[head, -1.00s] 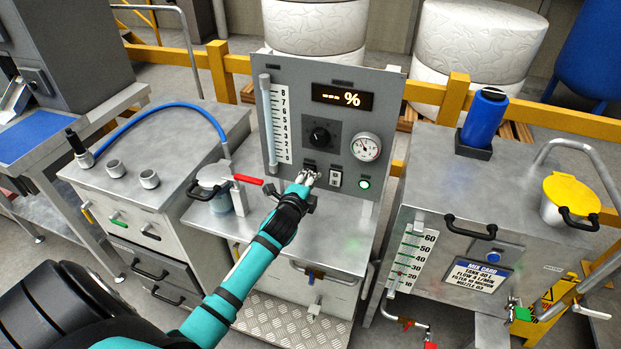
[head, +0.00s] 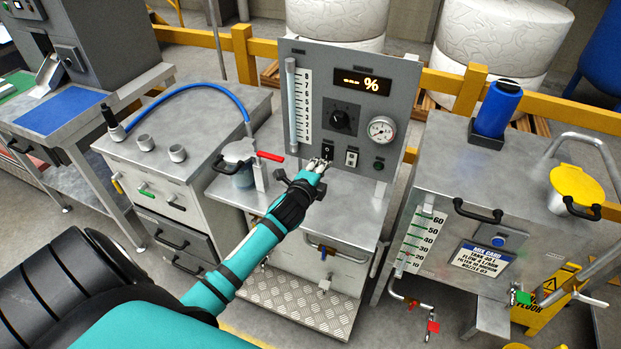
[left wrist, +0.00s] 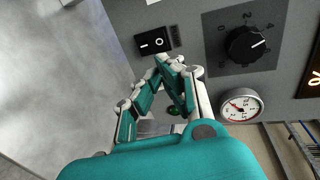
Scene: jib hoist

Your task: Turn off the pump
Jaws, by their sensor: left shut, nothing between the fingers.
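The grey pump panel (head: 300,60) stands upright at the back of a metal bench. A black rocker switch (head: 327,151) sits low on it; the left wrist view shows the rocker (left wrist: 152,41) with line and O marks. Which side is pressed in, I cannot tell. A round green lamp (head: 379,164) at the panel's lower right is dark; it also shows dark in the left wrist view (left wrist: 173,110). My left gripper (head: 318,166) is shut and empty, its fingertips just below the rocker. Contact is unclear. My right gripper is not in view.
The panel carries a display (head: 362,82) showing dashes and %, a black knob (head: 341,120), a gauge (head: 382,129) and a second switch (head: 351,158). A red-handled valve (head: 270,157) stands left of my gripper.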

